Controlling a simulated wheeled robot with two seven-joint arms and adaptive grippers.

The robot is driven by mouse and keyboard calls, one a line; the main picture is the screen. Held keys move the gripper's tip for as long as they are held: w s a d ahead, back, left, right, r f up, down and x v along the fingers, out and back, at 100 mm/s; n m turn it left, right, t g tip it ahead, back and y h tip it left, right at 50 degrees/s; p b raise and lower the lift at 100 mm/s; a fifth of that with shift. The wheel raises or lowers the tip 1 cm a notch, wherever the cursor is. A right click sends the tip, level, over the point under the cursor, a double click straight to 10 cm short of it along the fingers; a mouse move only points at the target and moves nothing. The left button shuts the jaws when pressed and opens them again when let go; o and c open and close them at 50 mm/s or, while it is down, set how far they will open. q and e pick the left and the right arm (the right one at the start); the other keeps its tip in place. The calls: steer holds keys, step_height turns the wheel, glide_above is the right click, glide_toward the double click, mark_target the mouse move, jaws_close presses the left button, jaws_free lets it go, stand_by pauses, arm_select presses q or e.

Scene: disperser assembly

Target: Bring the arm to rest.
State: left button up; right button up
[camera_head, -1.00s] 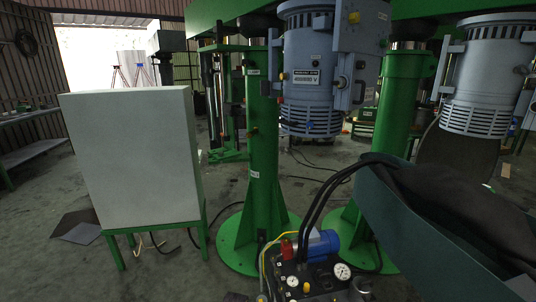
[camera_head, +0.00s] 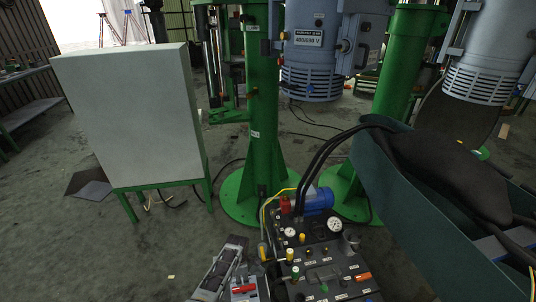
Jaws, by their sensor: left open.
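My right gripper is not in view. The control unit (camera_head: 318,254) carries white dials, coloured knobs and a blue motor (camera_head: 319,200).
A white cabinet (camera_head: 128,115) on a green stand is at the left. A green column (camera_head: 262,130) and grey-blue motor housings (camera_head: 311,82) stand behind the unit. A dark green trough (camera_head: 400,195) with black material is at the right. Floor at lower left is clear.

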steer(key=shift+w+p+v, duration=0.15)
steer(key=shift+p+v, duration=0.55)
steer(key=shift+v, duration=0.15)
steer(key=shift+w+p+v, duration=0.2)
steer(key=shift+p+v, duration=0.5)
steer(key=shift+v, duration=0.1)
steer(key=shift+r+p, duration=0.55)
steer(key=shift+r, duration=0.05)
